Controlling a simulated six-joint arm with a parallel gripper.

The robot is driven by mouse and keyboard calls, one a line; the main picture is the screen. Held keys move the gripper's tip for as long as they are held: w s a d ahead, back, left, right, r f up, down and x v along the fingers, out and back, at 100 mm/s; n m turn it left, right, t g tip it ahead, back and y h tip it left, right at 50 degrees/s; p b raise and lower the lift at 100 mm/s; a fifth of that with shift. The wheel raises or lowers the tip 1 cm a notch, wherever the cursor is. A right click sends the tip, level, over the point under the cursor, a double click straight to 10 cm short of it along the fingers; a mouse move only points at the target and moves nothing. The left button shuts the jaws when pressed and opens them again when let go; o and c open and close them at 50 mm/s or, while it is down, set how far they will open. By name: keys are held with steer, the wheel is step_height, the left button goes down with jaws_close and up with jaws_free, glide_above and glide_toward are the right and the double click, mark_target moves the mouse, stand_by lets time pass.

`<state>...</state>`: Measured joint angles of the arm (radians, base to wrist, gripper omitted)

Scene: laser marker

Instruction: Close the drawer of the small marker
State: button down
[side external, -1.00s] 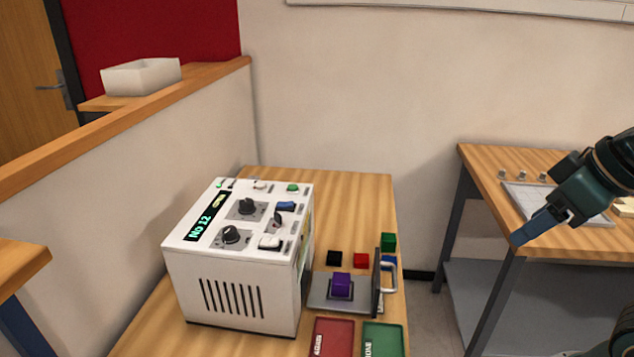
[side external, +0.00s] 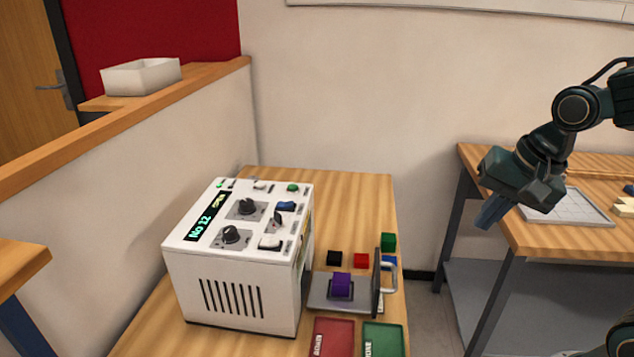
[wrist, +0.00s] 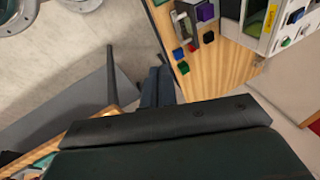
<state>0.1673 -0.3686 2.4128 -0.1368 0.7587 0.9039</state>
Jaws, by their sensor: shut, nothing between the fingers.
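The small marker is a white box (side external: 230,290) with knobs and a "No 12" display, on the wooden table. Its drawer (side external: 322,301) is pulled out on the right side, with a dark front plate and a pale handle (side external: 389,278). A purple block (side external: 341,284) sits on the drawer. In the wrist view the marker (wrist: 285,22), the drawer handle (wrist: 183,27) and the purple block (wrist: 205,12) show at the top. My gripper (side external: 484,222) is shut and empty, in the air to the right of the drawer, apart from it.
Black (side external: 334,258), red (side external: 361,261), green (side external: 389,242) and blue blocks lie behind the drawer. A red tray (side external: 333,338) and a green tray (side external: 383,339) lie in front of it. A second table (side external: 560,238) stands at the right, with a gap between the tables.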

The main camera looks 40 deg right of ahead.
steer(key=w+d+f+m+y, duration=0.1)
steer(key=w+d+f+m, duration=0.1)
steer(key=f+m, duration=0.3)
steer(key=w+d+f+m+g+y, duration=0.1)
steer(key=w+f+m, duration=0.4)
steer(key=m, duration=0.5)
steer(key=shift+w+d+m+g, duration=0.3)
steer(key=shift+d+m, duration=0.1)
steer(key=shift+d, duration=0.25)
steer(key=shift+f, duration=0.1)
steer(key=w+a+f, duration=0.2)
steer(key=f, duration=0.3)
steer(key=w+a+f, duration=0.2)
steer(key=f, duration=0.3)
steer(key=shift+w+a, duration=0.3)
steer(key=shift+a, duration=0.1)
steer(key=shift+w+a+f, duration=0.1)
